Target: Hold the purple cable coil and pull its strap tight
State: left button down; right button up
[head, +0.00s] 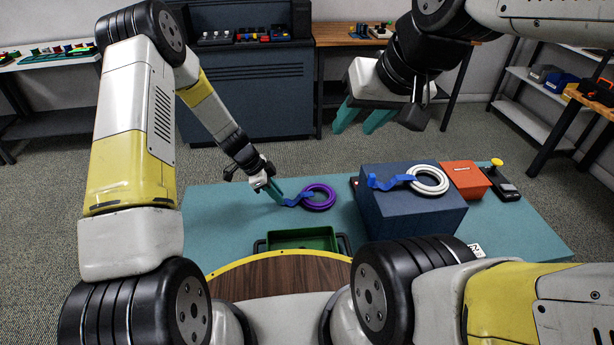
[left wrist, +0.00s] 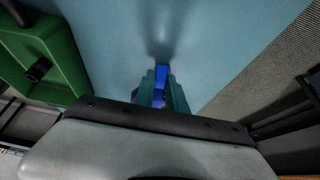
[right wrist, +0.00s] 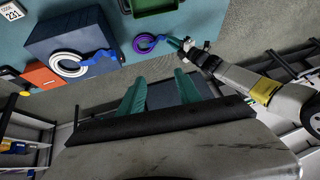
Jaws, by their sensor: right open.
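The purple cable coil (head: 319,198) lies on the teal table mat, with its blue strap (head: 294,201) pointing left. It also shows in the right wrist view (right wrist: 144,43). My left gripper (head: 275,190) is low over the mat at the strap's free end. In the left wrist view its teal fingers (left wrist: 161,88) are close together with the blue strap (left wrist: 161,78) between them; the coil is mostly hidden there. My right gripper (head: 364,118) is open and empty, raised well above the far side of the table; its two spread fingers show in the right wrist view (right wrist: 161,92).
A white coil (head: 430,181) with a blue strap lies on a dark blue box (head: 410,218), right of the purple coil. An orange box (head: 465,179) and a black device with a yellow knob (head: 497,162) stand beyond. A green tray (head: 300,240) is nearer me.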

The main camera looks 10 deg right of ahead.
jog(key=shift+o, duration=0.2)
dwell(0.3)
jog(key=shift+o, duration=0.6)
jog(key=g+h, duration=0.2)
jog(key=g, duration=0.4)
send_over(305, 196)
notch_tip(305, 196, down, 29)
jog(key=shift+n, duration=0.3)
notch_tip(305, 196, down, 13)
jog(key=shift+w+f, duration=0.1)
